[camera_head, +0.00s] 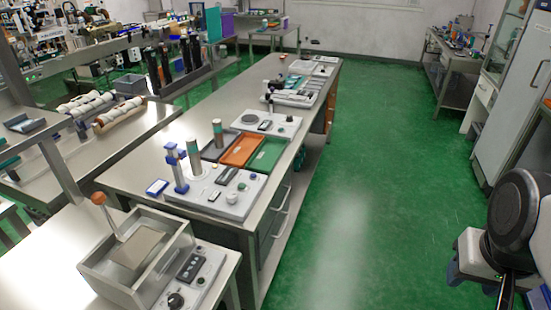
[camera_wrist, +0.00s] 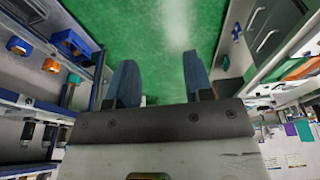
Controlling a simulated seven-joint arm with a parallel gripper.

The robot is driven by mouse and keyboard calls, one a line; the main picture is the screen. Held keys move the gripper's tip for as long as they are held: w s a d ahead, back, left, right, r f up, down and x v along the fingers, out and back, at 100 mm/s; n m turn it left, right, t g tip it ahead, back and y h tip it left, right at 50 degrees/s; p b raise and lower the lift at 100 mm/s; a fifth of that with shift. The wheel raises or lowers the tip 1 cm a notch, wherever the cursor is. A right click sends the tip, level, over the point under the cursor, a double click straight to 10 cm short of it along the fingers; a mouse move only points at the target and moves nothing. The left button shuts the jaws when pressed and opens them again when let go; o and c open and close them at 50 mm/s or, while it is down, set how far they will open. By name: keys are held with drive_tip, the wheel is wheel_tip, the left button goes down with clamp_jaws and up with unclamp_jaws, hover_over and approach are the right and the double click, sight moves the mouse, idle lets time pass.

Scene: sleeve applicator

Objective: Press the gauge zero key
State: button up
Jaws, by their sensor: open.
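My gripper (camera_wrist: 161,82) shows in the wrist view with two blue fingers spread apart and nothing between them, above green floor. In the head view my arm's end is at the lower right, over the floor and well apart from the benches. A light grey panel (camera_head: 236,208) on the middle bench carries a blue-topped post (camera_head: 177,168), a silver cylinder (camera_head: 195,158), a dark display block (camera_head: 227,175) and small buttons, including a green one (camera_head: 231,198). Another panel (camera_head: 283,128) behind it has a round grey disc (camera_head: 250,118). I cannot tell which button is the gauge zero key.
A grey box with an orange-knobbed lever (camera_head: 98,199) and a control panel (camera_head: 190,281) stands at the front bench. Orange (camera_head: 240,150) and green (camera_head: 267,155) trays lie on the middle bench. The green aisle is clear. A white cabinet (camera_head: 512,105) stands at right.

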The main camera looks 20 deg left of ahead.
clamp_jaws()
idle(1.4)
